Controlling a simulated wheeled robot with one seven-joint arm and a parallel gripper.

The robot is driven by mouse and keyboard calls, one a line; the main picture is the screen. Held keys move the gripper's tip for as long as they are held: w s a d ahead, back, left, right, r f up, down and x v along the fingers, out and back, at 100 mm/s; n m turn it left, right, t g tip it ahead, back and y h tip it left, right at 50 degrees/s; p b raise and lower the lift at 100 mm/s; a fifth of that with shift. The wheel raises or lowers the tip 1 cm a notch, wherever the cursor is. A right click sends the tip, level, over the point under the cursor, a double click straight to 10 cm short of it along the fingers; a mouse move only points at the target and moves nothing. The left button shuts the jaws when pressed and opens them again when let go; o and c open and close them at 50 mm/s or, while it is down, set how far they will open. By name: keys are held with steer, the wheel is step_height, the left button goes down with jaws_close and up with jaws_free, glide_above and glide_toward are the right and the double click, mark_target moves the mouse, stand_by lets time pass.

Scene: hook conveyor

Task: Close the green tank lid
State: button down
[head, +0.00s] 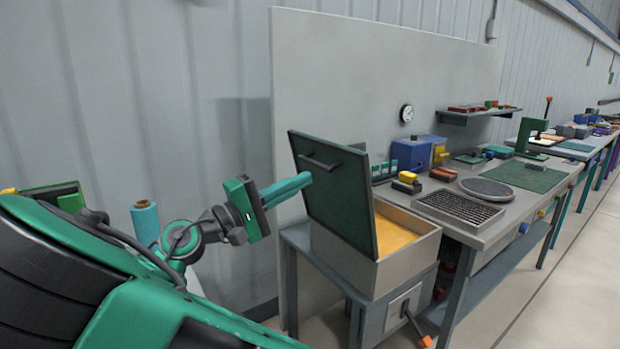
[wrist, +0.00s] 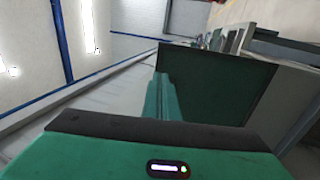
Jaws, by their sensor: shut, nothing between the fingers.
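The green tank lid (head: 334,197) stands raised and tilted, near upright, over a light grey tank (head: 402,265) in the head view. A dark bar handle (head: 319,162) is on its outer face. Orange-yellow contents (head: 394,240) show inside the open tank. In the wrist view the shut fingers (wrist: 160,98) point toward the dark green lid (wrist: 222,90), which fills the middle right.
The tank sits on a grey stand (head: 295,245) beside a workbench (head: 480,237). The bench holds a black grate (head: 458,210), a round grey plate (head: 487,189) and a blue box (head: 412,154). A lever with an orange end (head: 416,327) sticks out below the tank. Floor is clear at right.

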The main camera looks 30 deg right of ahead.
mark_target(353, 154)
steer(key=x, duration=1.2)
steer(key=shift+d, duration=0.35)
steer(key=shift+d, duration=0.1)
